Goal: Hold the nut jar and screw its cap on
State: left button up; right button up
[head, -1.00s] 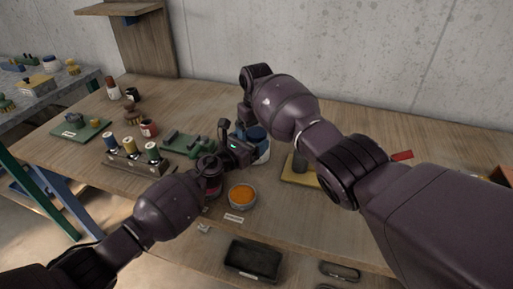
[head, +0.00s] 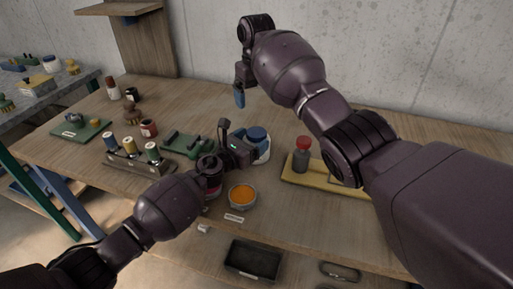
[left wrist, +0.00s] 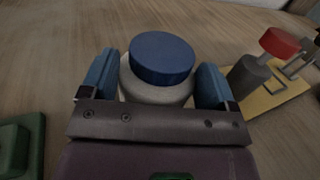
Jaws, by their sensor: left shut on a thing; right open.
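The nut jar (left wrist: 157,92) is a pale, round jar standing on the wooden bench. In the left wrist view its blue cap (left wrist: 162,58) sits on top of it, looking slightly tilted; whether it is threaded tight I cannot tell. In the head view the jar (head: 264,150) and blue cap (head: 257,133) show just right of my left gripper (head: 250,150). My left gripper (left wrist: 157,84) is shut around the jar's body, one blue finger on each side. My right gripper (head: 240,98) is open, raised above and behind the jar, apart from it and empty.
A yellow board (head: 330,186) with a grey, red-topped cylinder (head: 302,158) lies to the right. A bowl of orange stuff (head: 242,196) stands in front. A green fixture (head: 186,144) and a spool rack (head: 138,161) are to the left. The bench behind is clear.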

jog(key=shift+r, duration=0.25)
pick_arm(q)
jog(key=o, duration=1.6)
jog(key=p+v, duration=0.1)
jog(key=v, duration=0.8)
jog(key=shift+s+a+p, duration=0.2)
jog(key=shift+s+p, duration=0.05)
jog(key=shift+p, duration=0.05)
jog(key=shift+s+a, duration=0.4)
jog(key=shift+s, duration=0.05)
pick_arm(e)
notch_tip(320, 180, up, 3)
jog(key=shift+s+f, duration=0.1)
